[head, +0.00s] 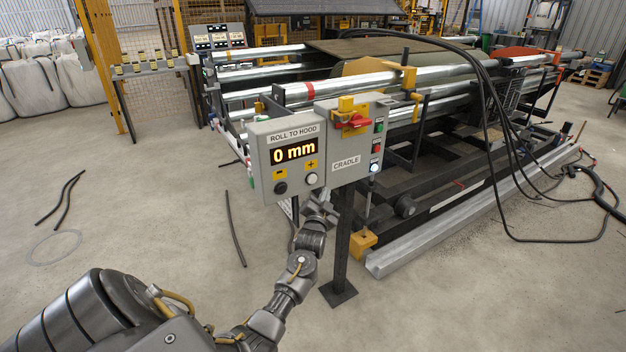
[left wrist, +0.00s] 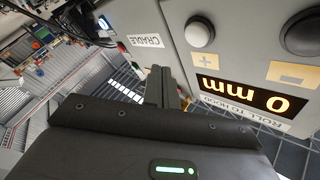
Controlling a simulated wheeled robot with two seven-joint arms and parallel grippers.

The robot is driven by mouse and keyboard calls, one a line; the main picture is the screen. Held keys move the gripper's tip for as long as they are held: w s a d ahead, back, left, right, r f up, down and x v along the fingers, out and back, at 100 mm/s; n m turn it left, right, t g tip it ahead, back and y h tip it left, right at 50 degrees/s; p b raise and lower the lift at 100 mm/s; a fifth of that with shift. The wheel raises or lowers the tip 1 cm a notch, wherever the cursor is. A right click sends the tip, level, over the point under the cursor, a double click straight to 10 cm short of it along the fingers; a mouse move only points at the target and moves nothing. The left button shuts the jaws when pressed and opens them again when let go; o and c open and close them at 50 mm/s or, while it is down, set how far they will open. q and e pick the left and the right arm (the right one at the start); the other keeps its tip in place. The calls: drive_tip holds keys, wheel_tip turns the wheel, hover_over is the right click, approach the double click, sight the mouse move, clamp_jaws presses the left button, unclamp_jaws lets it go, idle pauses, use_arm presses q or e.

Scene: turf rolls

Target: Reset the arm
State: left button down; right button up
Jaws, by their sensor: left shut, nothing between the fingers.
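My left arm comes in from the lower left of the head view. My left gripper (head: 320,207) is shut and empty, just below the lower right corner of the grey control box (head: 261,152). The box reads "ROLL TO HOOD" and "0 mm", with a black minus button (head: 281,188) and a white plus button (head: 311,179). In the left wrist view the shut fingers (left wrist: 168,88) stand beside the box, which appears upside down with its display (left wrist: 245,95), white button (left wrist: 200,33) and black button (left wrist: 303,34). Whether the gripper touches the box cannot be told. My right gripper is not in view.
A "CRADLE" box (head: 358,140) with a red-handled switch (head: 352,122) and a lit white button (head: 374,168) adjoins on a black post (head: 341,240). The roller machine (head: 440,75) stands behind. Black hoses (head: 500,140) hang at right. The floor at left is mostly open.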

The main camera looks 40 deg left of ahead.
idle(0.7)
